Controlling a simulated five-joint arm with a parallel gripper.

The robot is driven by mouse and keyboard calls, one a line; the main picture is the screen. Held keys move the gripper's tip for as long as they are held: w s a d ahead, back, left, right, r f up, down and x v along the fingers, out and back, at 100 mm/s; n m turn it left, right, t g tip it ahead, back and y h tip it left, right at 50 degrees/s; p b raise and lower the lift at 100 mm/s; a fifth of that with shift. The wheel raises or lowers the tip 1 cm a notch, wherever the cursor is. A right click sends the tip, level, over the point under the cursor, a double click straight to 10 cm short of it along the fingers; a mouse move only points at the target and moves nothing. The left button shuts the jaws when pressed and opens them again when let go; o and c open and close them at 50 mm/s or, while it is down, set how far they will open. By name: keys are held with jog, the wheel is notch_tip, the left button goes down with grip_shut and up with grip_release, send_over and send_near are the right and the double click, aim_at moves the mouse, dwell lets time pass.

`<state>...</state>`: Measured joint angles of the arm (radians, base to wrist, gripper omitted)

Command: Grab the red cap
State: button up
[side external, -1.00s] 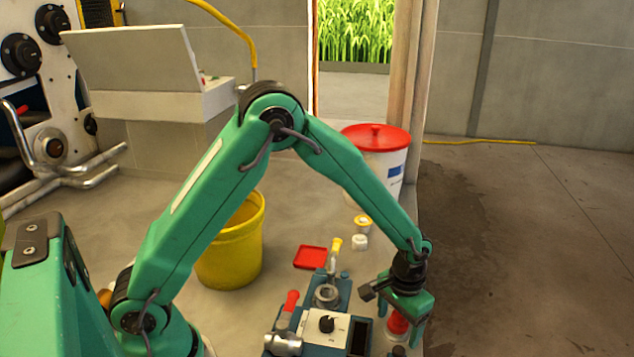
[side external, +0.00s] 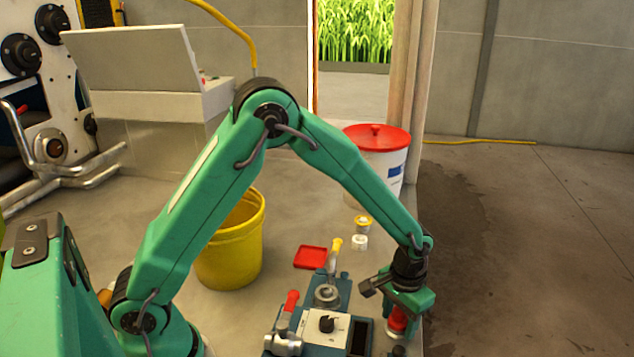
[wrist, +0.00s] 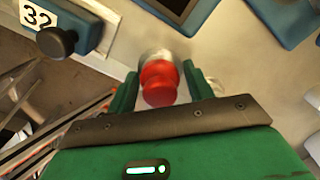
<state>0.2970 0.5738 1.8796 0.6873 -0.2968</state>
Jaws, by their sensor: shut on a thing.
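The red cap (side external: 397,320) is at the lower right of the side external view, on the right of the blue bench device. In the wrist view the red cap (wrist: 160,82) sits between the two green fingers, with a pale metallic part beyond it. My gripper (side external: 402,312) points down over the cap and is shut on it. In the wrist view my gripper (wrist: 163,88) has one finger on each side of the cap. The cap's lower end is partly hidden, and I cannot tell whether it is clear of the surface.
The blue device (side external: 313,336) with a dial and a red-handled lever (side external: 291,302) stands left of the gripper. A red tray (side external: 310,257), a yellow bucket (side external: 232,243), a white bucket with red lid (side external: 378,150) and small containers (side external: 361,232) stand behind. The platform edge is at right.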

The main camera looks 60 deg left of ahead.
notch_tip(320, 180, up, 4)
jog(key=shift+s+d+f, duration=0.1)
jog(key=shift+f, duration=0.15)
jog(key=s+d+r, duration=0.6)
jog(key=s+d, duration=0.1)
jog(key=s, duration=0.1)
jog(key=shift+s+d+r, duration=0.25)
jog(key=shift+d, duration=0.05)
